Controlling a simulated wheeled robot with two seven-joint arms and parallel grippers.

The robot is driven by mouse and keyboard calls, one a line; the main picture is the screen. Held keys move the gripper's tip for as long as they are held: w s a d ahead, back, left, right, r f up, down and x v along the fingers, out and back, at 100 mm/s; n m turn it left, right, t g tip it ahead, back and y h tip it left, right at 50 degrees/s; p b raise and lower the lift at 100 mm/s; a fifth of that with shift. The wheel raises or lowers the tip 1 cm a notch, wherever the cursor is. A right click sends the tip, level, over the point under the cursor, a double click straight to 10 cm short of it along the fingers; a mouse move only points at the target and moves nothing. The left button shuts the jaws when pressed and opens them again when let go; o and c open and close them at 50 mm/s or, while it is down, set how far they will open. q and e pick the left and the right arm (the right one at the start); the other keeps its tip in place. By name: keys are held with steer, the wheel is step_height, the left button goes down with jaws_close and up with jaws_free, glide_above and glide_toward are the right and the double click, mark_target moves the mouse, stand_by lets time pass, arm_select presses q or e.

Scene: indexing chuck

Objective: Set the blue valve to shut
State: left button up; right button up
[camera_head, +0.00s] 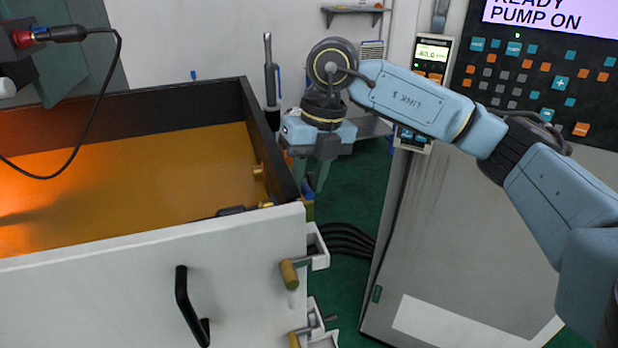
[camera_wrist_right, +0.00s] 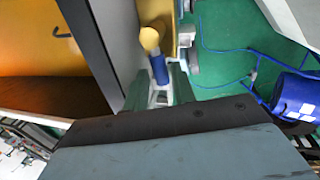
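The blue valve handle (camera_wrist_right: 159,69) shows in the right wrist view beside the grey wall of the open-topped cabinet. A small part of the blue handle (camera_head: 308,211) shows in the head view at the cabinet's right edge. My right gripper (camera_head: 309,180) points down just above it, at the cabinet's far right side. In the right wrist view the green fingers of my right gripper (camera_wrist_right: 161,88) stand apart, one on each side of the blue handle's near end. I cannot tell whether either finger touches it. My left gripper is not in view.
Two yellow-handled valves (camera_head: 289,274) sit on the cabinet's front right corner. The cabinet (camera_head: 150,285) has a black door handle. A grey control panel (camera_head: 460,230) stands to the right. A blue cylinder (camera_wrist_right: 297,97) lies on the green floor between hoses.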

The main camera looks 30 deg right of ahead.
steer(key=shift+o, duration=1.1)
steer(key=shift+f, duration=0.15)
